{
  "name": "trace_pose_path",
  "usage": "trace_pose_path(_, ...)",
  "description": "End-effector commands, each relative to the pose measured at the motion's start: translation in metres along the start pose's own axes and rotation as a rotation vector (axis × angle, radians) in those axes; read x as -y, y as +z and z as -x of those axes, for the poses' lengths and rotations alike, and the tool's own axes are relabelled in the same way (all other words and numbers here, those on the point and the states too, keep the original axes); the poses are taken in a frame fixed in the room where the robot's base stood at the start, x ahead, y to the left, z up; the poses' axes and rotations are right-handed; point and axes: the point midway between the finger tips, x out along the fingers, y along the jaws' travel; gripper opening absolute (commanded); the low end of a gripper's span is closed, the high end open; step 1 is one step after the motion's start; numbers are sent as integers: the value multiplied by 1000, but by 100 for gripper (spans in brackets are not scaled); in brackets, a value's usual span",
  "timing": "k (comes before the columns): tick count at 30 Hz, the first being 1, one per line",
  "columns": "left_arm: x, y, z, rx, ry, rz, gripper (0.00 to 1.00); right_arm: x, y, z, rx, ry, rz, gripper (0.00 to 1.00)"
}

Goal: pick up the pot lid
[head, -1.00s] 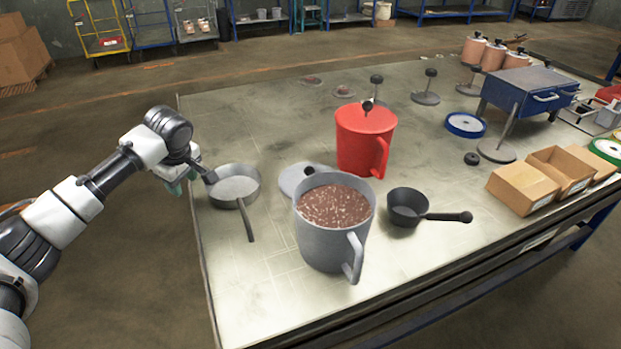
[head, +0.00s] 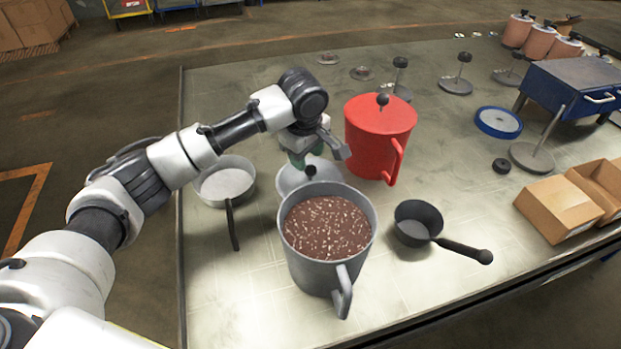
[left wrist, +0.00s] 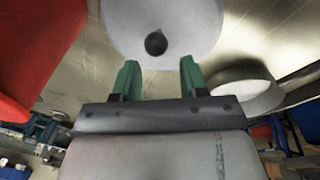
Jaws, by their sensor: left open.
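The pot lid (head: 290,178) is a pale grey disc with a dark round knob, lying on the table behind the grey pot (head: 306,262), which hides its front part. In the left wrist view the lid (left wrist: 190,25) and its knob (left wrist: 156,44) are straight ahead of the fingers. My left gripper (head: 302,160) is above the lid's far edge. In the left wrist view its two green fingertips (left wrist: 156,75) are apart, with nothing between them and the knob just beyond. My right gripper is not in view.
A red lidded pot (head: 375,140) stands close right of my left gripper. A pale pan (head: 226,184) is to the left, a small dark saucepan (head: 415,222) to the right. The grey pot, full of brown grains, stands in front. Bare table (head: 240,300) lies front left.

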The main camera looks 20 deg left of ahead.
Motion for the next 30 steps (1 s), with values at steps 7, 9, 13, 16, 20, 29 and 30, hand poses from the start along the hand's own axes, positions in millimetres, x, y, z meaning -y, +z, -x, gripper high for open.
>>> trace_pose_path(7,0,6,-29,-1,-4,-1,43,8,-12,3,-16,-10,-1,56)
trace_pose_path(9,0,7,-40,-1,-3,-1,43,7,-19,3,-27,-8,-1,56)
trace_pose_path(13,-1,7,-52,0,-1,0,43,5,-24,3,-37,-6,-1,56)
trace_pose_path(16,-1,7,-54,0,0,-1,43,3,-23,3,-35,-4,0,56)
trace_pose_path(20,-1,7,-54,0,0,-1,43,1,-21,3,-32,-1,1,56)
trace_pose_path(29,-1,7,-54,0,1,-1,5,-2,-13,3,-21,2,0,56)
trace_pose_path(30,-1,7,-54,0,1,-1,5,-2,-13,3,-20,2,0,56)
